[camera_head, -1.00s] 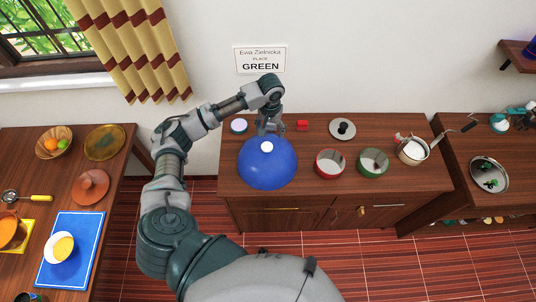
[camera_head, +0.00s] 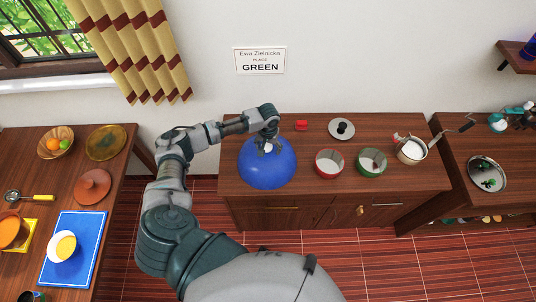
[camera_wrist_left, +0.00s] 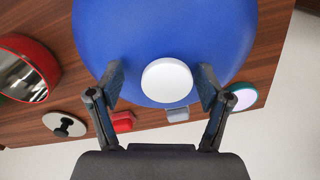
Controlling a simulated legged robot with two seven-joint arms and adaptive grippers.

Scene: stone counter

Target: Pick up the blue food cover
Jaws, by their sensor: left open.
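The blue food cover (camera_head: 267,170) is a dome with a white round knob, standing on the wooden cabinet top at its left end. In the left wrist view the blue dome (camera_wrist_left: 165,30) fills the upper middle, and its white knob (camera_wrist_left: 167,80) lies between my two fingers. My left gripper (camera_head: 268,148) is over the top of the cover, pointing down, and partly hides the knob. In the left wrist view the left gripper (camera_wrist_left: 160,88) is open, with a finger on each side of the knob and gaps between. My right gripper is not in view.
A red-rimmed bowl (camera_head: 329,163), a green-rimmed bowl (camera_head: 372,162) and a pot (camera_head: 411,150) stand to the right of the cover. A red block (camera_head: 301,126) and a lid (camera_head: 341,129) lie behind. The left table (camera_head: 125,165) holds dishes.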

